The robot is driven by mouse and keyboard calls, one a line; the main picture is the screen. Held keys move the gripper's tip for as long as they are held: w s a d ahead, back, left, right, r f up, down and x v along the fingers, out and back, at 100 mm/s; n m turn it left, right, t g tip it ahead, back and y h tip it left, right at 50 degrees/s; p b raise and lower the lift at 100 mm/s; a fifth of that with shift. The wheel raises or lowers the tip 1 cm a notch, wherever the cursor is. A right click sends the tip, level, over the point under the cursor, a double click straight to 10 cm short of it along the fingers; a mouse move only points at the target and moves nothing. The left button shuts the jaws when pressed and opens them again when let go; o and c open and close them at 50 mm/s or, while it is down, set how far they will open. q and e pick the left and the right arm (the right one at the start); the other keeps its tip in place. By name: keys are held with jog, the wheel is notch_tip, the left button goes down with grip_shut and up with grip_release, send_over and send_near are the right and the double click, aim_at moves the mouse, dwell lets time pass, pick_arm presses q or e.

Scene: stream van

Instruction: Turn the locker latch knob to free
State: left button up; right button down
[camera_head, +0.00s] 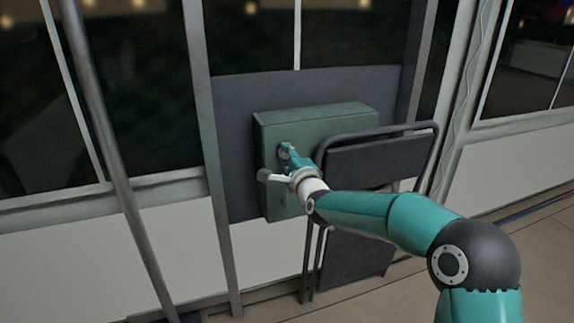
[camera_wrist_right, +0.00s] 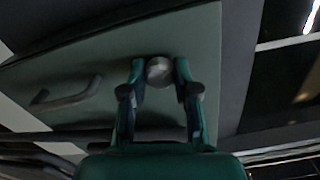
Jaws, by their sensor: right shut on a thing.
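The locker is a grey-green box (camera_head: 325,118) mounted on a dark panel on the wall. My right gripper (camera_head: 285,151) is at the left part of its front face, with the arm reaching in from the lower right. In the right wrist view, the round grey latch knob (camera_wrist_right: 158,70) sits between the two teal fingertips of my right gripper (camera_wrist_right: 160,75), which is shut on it. The knob is mostly hidden by the gripper in the head view, and I cannot tell how it is turned. My left gripper is not in view.
A bent bar handle (camera_wrist_right: 66,96) is on the locker door, left of the knob in the wrist view. A dark folding chair (camera_head: 372,160) stands against the locker's right side, close to my right arm. A metal pole (camera_head: 118,170) stands at the left.

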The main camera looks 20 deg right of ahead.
jog(key=n, duration=0.1)
jog(key=n+b, duration=0.1)
jog(key=n, duration=0.2)
jog(key=shift+a+f+n+b, duration=0.25)
jog(key=shift+f+n+b, duration=0.05)
jog(key=shift+f+n, duration=0.1)
jog(key=n, duration=0.2)
jog(key=shift+n, duration=1.7)
jog(key=c, duration=0.9)
grip_release()
jog(key=shift+o, duration=0.2)
jog(key=shift+d+r, duration=0.1)
jog(key=shift+r, duration=0.1)
